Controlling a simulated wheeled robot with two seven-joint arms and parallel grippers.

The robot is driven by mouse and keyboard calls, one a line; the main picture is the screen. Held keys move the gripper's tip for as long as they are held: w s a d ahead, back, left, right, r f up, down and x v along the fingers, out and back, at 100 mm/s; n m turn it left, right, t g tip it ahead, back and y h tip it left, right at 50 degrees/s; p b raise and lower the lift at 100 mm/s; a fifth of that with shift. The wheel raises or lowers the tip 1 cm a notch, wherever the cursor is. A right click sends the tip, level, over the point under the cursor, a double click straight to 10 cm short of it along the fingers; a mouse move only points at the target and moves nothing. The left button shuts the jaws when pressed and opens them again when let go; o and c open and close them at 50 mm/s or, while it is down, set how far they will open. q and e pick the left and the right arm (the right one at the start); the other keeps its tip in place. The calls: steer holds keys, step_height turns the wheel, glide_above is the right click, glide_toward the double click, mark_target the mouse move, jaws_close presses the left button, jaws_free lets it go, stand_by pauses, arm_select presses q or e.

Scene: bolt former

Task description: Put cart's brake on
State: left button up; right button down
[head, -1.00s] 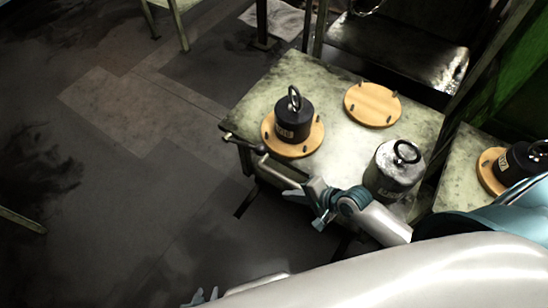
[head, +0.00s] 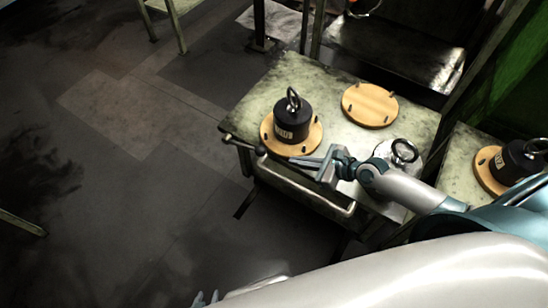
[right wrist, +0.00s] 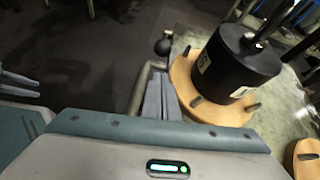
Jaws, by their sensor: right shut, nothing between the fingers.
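The cart (head: 331,132) is a worn pale metal table at the centre right of the head view. A dark lever with a ball knob (head: 261,150), possibly the brake, is at its near left edge. The knob also shows in the right wrist view (right wrist: 163,47). A push handle bar (head: 305,195) runs along the cart's near side. My right gripper (head: 297,161) is shut and empty, above the handle bar and to the right of the knob, apart from the knob. Its fingers (right wrist: 161,97) are together in the wrist view. My left gripper (head: 206,299) is low at the bottom edge, fingers apart, far from the cart.
On the cart stand a black weight (head: 292,120) on a wooden disc (head: 311,143), an empty wooden disc (head: 369,106) and a grey weight (head: 401,151), partly hidden by my arm. Another table (head: 455,165) stands right.

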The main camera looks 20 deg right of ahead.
stand_by(0.3)
steer(key=x, duration=0.8)
steer(key=shift+w, duration=0.1)
steer(key=shift+w+a+f, duration=0.4)
steer(key=shift+w, duration=0.05)
arm_select(q)
steer(key=shift+w+d+r+t, duration=0.15)
steer(key=shift+w+r, duration=0.1)
steer(key=shift+w, duration=0.25)
steer(key=shift+w+d+r+t, duration=0.15)
steer(key=shift+w+r, duration=0.05)
steer(key=shift+w, duration=0.25)
arm_select(e)
steer(key=shift+w+a+f, duration=0.1)
steer(key=shift+a, duration=0.05)
arm_select(q)
steer(key=shift+s, duration=0.2)
